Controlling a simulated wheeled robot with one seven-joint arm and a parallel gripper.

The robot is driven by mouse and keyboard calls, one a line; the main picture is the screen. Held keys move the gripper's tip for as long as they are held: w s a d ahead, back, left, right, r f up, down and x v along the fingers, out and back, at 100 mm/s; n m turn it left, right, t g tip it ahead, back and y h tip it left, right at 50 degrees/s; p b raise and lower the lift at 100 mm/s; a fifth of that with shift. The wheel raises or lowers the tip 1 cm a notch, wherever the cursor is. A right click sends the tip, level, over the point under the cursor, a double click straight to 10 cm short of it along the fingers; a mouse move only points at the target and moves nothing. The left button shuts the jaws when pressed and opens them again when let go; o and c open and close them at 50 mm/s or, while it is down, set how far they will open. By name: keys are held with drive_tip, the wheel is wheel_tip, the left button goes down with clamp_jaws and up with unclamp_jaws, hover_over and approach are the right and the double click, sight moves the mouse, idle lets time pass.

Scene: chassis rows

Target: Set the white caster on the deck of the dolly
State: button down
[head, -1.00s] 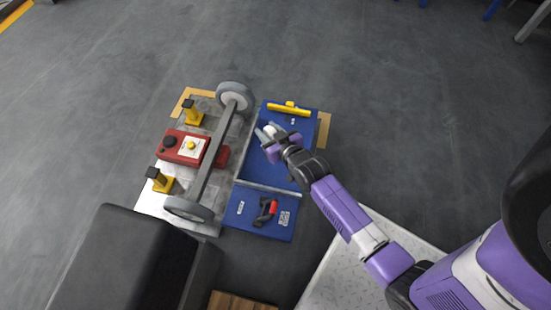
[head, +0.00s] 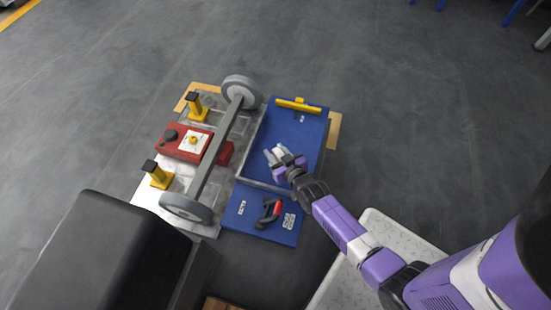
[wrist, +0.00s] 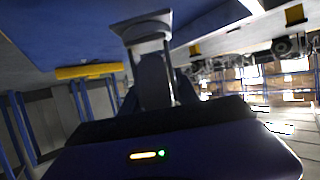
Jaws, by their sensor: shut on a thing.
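My gripper (head: 278,153) is shut on the white caster (head: 280,152), a small pale piece mostly hidden by the fingers. In the wrist view the pale grey-white piece (wrist: 143,30) shows at the fingers, close to a blue surface. In the head view the gripper is over the lower part of a blue flat deck (head: 295,125), which looks like the dolly. A yellow bar (head: 298,105) lies along its far edge. I cannot tell whether the caster touches the deck.
Left of the deck is an axle (head: 217,150) with two grey wheels, beside a red box (head: 185,142) and yellow posts (head: 197,107). A nearer blue panel (head: 240,208) holds a black and red tool (head: 270,211). A dark block (head: 110,250) stands front left.

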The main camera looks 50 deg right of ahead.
sight(275, 157)
drive_tip(key=shift+f+b, duration=0.7)
drive_tip(key=shift+f, duration=0.85)
drive_tip(key=shift+f, duration=0.2)
drive_tip(key=c, duration=0.9)
unclamp_jaws()
drive_tip(key=shift+r, duration=0.15)
drive_tip(key=shift+s+a+r, duration=0.1)
drive_tip(key=shift+s+r, duration=0.1)
drive_tip(key=shift+s, duration=0.05)
drive_tip(key=s+a+r+n+t+y+p, duration=0.1)
drive_tip(key=s+a+r+y+p, duration=0.15)
drive_tip(key=s+a+r, duration=0.65)
drive_tip(key=s+a+r+n+t+y+p, duration=0.1)
drive_tip(key=s+a+r+n+p, duration=0.15)
drive_tip(key=s+a+r, duration=0.55)
drive_tip(key=s+a+r+y, duration=0.1)
drive_tip(key=s+r, duration=0.3)
drive_tip(key=r, duration=0.6)
drive_tip(key=s+a+r+n+y, duration=0.1)
drive_tip(key=s+a+r, duration=0.2)
drive_tip(key=r, duration=0.6)
drive_tip(key=shift+v, duration=1)
